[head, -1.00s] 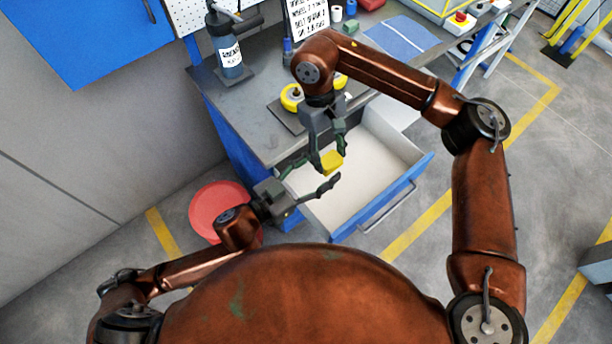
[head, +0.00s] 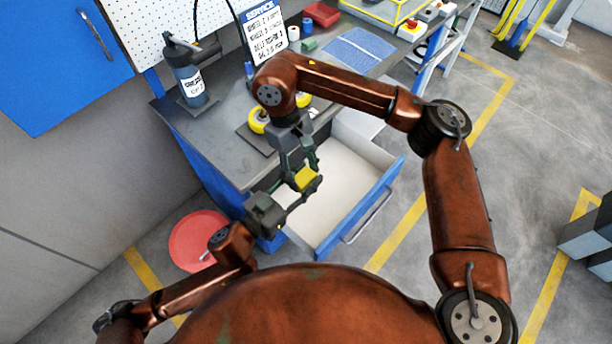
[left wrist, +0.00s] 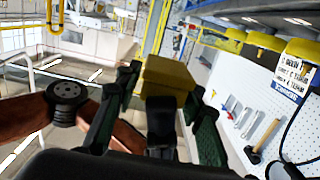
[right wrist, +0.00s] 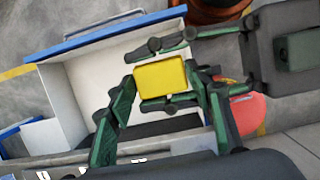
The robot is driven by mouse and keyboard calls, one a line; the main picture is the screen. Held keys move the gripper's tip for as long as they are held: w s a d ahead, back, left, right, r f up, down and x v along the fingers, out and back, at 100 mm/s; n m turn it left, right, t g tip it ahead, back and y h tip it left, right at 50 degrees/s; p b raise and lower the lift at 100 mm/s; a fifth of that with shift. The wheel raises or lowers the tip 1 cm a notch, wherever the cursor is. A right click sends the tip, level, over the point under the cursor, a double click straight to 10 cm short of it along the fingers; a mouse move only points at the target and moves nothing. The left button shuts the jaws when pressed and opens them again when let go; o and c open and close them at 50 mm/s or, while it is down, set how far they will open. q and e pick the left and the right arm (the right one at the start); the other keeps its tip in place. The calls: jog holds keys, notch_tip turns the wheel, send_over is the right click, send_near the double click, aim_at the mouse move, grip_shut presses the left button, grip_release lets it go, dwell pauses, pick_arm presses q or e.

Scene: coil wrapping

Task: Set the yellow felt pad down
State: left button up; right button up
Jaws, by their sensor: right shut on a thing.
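The yellow felt pad (head: 306,179) is a small block held in the air over the near left part of the open drawer. My right gripper (head: 301,169) reaches down from above and is shut on it; the right wrist view shows the pad (right wrist: 162,77) between its fingertips. My left gripper (head: 309,186) comes from the lower left, its fingers on either side of the pad. In the left wrist view the pad (left wrist: 168,78) lies between the left fingers, with a gap on one side. Firm left contact cannot be told.
The open drawer (head: 345,195) has a pale, bare inside and a blue front.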

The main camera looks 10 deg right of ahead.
pick_arm(q)
jog(key=shift+s+d, duration=0.1)
jog(key=c, duration=0.5)
pick_arm(e)
jog(key=shift+w, duration=0.1)
pick_arm(q)
jog(key=shift+c, duration=0.6)
pick_arm(e)
jog(key=o, duration=1.2)
jog(key=shift+c, duration=0.2)
jog(key=shift+r, duration=0.1)
